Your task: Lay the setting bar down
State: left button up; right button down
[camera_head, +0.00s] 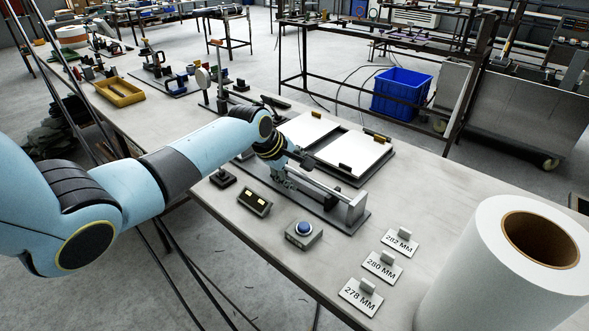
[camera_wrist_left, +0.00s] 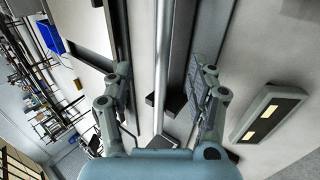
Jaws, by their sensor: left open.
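A long silver bar (camera_head: 318,188) lies along a dark fixture (camera_head: 363,215) on the table, near an upright metal end block (camera_head: 357,203). I cannot tell for sure that this is the setting bar. My left gripper (camera_head: 290,172) is over the far-left part of the fixture and hides some of it. In the left wrist view the pale bar (camera_wrist_left: 160,70) runs lengthwise between the spread fingers of my left gripper (camera_wrist_left: 150,78). Both fingers look apart from it. My right gripper is not in view.
A dark tray with white plates (camera_head: 352,152) lies behind the fixture. In front are a box with two small displays (camera_head: 255,202), a blue button box (camera_head: 304,234) and labelled cards (camera_head: 381,267). A large white roll (camera_head: 480,265) stands at the right. A yellow tray (camera_head: 120,91) is farther left.

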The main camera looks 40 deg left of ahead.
pick_arm(q)
jog(key=o, duration=0.5)
jog(key=v, duration=1.2)
jog(key=shift+a, duration=0.1)
jog(key=shift+f, duration=0.1)
